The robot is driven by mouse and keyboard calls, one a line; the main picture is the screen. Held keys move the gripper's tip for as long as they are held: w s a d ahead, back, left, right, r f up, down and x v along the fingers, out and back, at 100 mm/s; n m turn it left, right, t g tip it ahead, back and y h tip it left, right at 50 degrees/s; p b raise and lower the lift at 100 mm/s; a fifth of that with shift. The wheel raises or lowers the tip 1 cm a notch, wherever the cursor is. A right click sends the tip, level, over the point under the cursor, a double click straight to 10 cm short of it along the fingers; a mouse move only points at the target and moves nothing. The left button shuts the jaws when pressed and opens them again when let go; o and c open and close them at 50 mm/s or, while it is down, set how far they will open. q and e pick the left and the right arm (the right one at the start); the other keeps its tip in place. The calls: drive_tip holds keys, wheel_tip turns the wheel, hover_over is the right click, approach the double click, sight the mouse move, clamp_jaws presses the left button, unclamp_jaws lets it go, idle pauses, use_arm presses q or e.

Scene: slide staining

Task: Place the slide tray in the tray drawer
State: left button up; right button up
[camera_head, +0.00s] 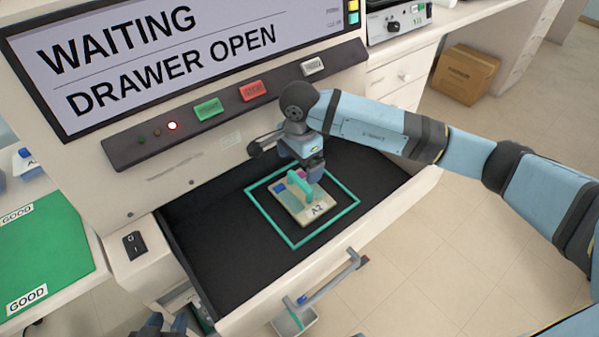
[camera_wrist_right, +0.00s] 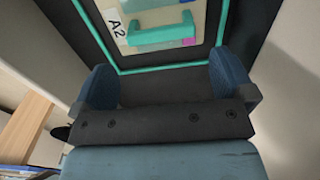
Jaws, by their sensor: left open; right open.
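The slide tray (camera_head: 312,212), pale with a teal handle and an "A2" label, lies flat in the open tray drawer (camera_head: 235,265). It sits inside the teal square outline on the black drawer floor. My right gripper (camera_head: 314,172) is just above and behind the tray's handle. In the right wrist view the two fingers of my right gripper (camera_wrist_right: 163,62) are spread and empty, with the tray handle (camera_wrist_right: 162,36) beyond their tips, apart from them. My left gripper (camera_head: 168,326) shows only partly at the bottom edge, away from the tray.
The machine screen (camera_head: 170,60) reads "WAITING DRAWER OPEN". Below it are green (camera_head: 208,108), red (camera_head: 252,91) and white buttons with a lit red lamp. The drawer handle (camera_head: 335,277) is at the drawer's front. A green "GOOD" mat (camera_head: 45,250) lies at left. A cardboard box (camera_head: 466,75) stands on the floor.

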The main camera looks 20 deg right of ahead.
sight(299, 181)
wheel_tip(299, 181, up, 5)
drive_tip(key=shift+r, duration=0.1)
idle(0.6)
